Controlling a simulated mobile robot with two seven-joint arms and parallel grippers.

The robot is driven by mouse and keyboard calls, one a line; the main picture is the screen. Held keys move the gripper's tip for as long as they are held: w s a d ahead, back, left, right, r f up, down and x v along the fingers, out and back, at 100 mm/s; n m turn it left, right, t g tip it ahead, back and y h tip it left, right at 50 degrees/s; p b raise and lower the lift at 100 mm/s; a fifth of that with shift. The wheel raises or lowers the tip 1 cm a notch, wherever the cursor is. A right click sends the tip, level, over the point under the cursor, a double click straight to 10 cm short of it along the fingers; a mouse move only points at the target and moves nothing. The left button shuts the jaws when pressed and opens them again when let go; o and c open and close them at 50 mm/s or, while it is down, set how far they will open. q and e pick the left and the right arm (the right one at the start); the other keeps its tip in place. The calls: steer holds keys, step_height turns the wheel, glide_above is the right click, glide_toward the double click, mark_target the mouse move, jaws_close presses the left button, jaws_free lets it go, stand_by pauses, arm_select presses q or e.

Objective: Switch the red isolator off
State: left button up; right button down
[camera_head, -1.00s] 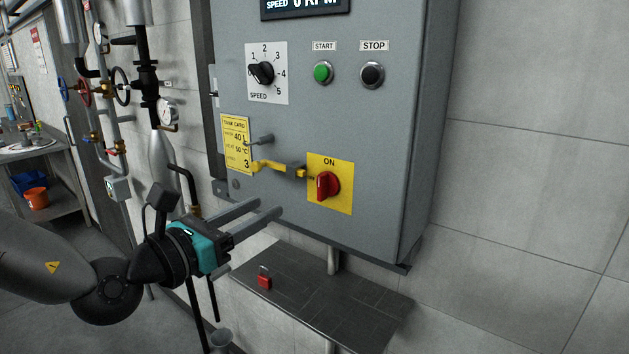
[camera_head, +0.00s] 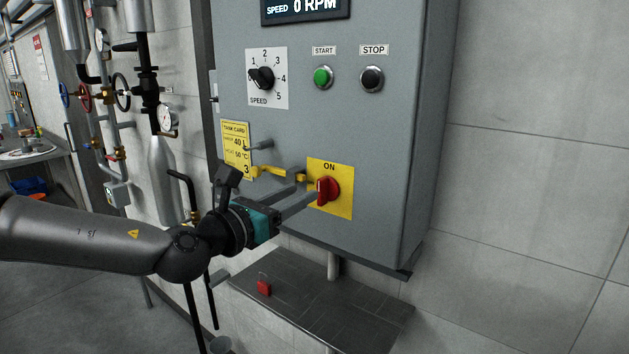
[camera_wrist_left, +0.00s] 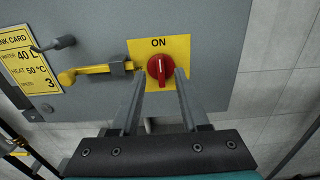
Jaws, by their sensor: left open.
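The red isolator (camera_head: 327,190) is a rotary knob on a yellow plate marked ON, low on the grey cabinet's front. In the left wrist view the red knob (camera_wrist_left: 159,68) stands with its grip upright, under the word ON. My left gripper (camera_head: 308,187) is open, its two fingers pointing at the knob. In the left wrist view the fingertips (camera_wrist_left: 160,76) lie to the left and right of the knob's lower part; I cannot tell whether they touch it. My right gripper is in neither view.
A yellow hasp (camera_head: 272,171) sits left of the isolator, close to my fingers. A red padlock (camera_head: 264,288) lies on the dark shelf (camera_head: 330,310) below. Speed dial (camera_head: 262,74), green start button (camera_head: 323,74) and black stop button (camera_head: 371,78) are higher up. The display reads 0 RPM.

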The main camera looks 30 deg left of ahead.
mark_target(319, 183)
arm_select(q)
steer(key=shift+w+d+r+p, duration=0.1)
steer(key=shift+w+p, duration=1.35)
steer(key=shift+w, duration=0.65)
steer(key=shift+w+d+p, duration=0.15)
steer(key=shift+w+p, duration=0.2)
steer(key=shift+w, duration=0.45)
steer(key=shift+c, duration=0.3)
jaws_close()
